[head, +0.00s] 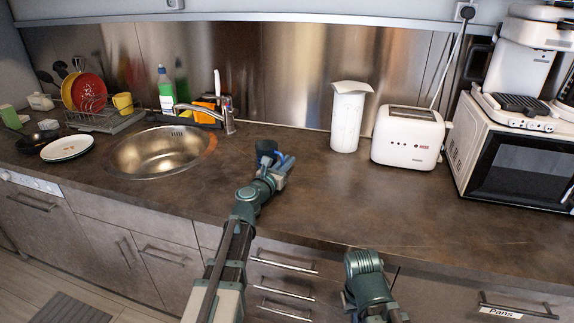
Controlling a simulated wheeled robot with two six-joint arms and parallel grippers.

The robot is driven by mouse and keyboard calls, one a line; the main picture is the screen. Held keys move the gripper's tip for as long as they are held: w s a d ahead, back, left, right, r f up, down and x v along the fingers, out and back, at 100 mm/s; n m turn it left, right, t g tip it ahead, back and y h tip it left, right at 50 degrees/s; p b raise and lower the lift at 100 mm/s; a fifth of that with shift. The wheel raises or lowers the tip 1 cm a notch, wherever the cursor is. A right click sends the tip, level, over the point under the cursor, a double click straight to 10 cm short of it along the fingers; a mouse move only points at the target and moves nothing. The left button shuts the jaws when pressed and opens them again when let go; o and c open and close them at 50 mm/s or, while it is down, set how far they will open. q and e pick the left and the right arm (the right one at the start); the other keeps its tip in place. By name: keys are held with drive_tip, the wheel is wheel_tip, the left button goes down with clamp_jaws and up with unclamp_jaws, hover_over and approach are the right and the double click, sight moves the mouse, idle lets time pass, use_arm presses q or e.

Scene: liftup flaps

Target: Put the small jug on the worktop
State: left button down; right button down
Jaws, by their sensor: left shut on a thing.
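My left gripper (274,162) is over the brown worktop (310,205), right of the sink. It is shut on a small blue thing (286,159), which is mostly hidden by the fingers. It may be the small jug, but its shape is not clear. I cannot tell whether it touches the worktop. My right arm shows only in part at the bottom centre, and its gripper is not in view.
A tall white container (347,120) and a white toaster (408,137) stand right of my left gripper. A microwave (520,165) is at the far right. The sink (160,152) and a dish rack (105,118) are at left. The worktop's middle front is clear.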

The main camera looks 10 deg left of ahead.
use_arm(q)
drive_tip(key=shift+f, duration=0.2)
drive_tip(key=c, duration=0.9)
unclamp_jaws()
drive_tip(key=shift+r, duration=0.1)
drive_tip(key=shift+c, duration=0.2)
drive_tip(key=shift+r, duration=0.2)
drive_tip(key=v, duration=1.2)
drive_tip(key=shift+f, duration=0.1)
